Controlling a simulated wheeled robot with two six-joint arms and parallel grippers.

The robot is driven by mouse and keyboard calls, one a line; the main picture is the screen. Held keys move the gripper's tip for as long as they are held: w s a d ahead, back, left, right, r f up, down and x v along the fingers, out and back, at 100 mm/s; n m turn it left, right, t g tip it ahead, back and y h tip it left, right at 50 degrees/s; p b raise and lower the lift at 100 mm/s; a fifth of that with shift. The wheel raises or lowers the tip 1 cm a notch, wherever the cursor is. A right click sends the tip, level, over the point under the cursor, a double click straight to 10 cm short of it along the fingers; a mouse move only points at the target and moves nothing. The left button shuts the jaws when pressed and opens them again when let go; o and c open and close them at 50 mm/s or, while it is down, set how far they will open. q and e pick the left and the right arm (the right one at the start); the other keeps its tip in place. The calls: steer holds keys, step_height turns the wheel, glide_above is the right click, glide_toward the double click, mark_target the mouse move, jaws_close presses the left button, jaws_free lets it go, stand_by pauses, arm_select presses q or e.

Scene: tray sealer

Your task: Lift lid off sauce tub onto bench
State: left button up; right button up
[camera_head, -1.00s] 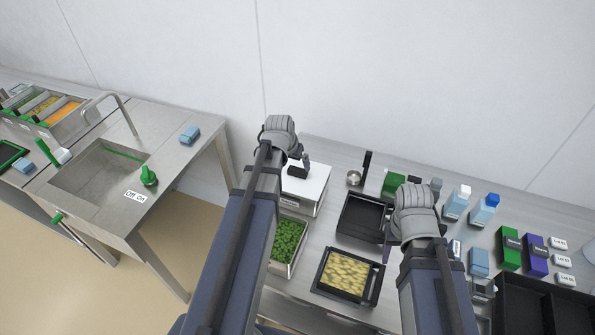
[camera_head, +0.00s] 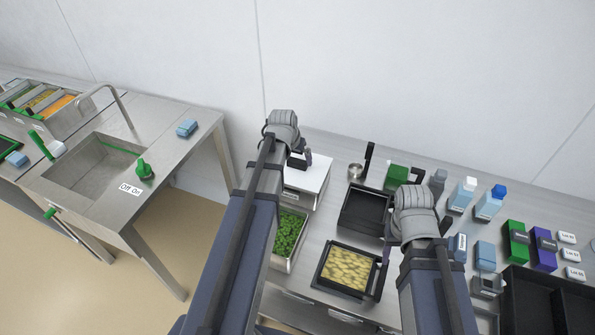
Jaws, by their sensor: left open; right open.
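A steel tub with a flat white top (camera_head: 318,172), which I take for the lidded sauce tub, stands at the left end of the bench. No label on it is readable. My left gripper (camera_head: 300,160) is open above the back part of this white top. Its dark fingers overlap the top in the picture, and I cannot tell whether they touch anything. My wrist hides part of the tub's back left. My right gripper (camera_head: 389,238) is open beside the black trays, mostly hidden by its own wrist. The bench (camera_head: 320,222) is steel.
A tub of green pieces (camera_head: 289,238) stands in front of the white-topped tub. A black tray of yellow food (camera_head: 346,268) and an empty black tray (camera_head: 365,212) lie right of it. Bottles (camera_head: 490,203) and boxes crowd the right. A narrow bench strip between tubs and trays is clear.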

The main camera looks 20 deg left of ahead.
mark_target(297, 162)
arm_select(q)
steer(key=b+x, duration=0.1)
steer(key=x, duration=0.1)
steer(key=shift+w+f+b, duration=0.1)
steer(key=shift+f+b, duration=0.2)
steer(key=shift+f, duration=0.1)
arm_select(e)
step_height(297, 162, down, 2)
steer(key=shift+f, duration=0.25)
arm_select(q)
steer(key=shift+r, duration=0.1)
arm_select(e)
steer(key=shift+r, duration=0.1)
arm_select(q)
steer(key=c, duration=1.2)
steer(key=shift+r, duration=0.1)
arm_select(e)
steer(key=shift+r, duration=0.1)
arm_select(q)
step_height(297, 162, up, 10)
steer(key=p, duration=1)
arm_select(e)
step_height(297, 162, up, 10)
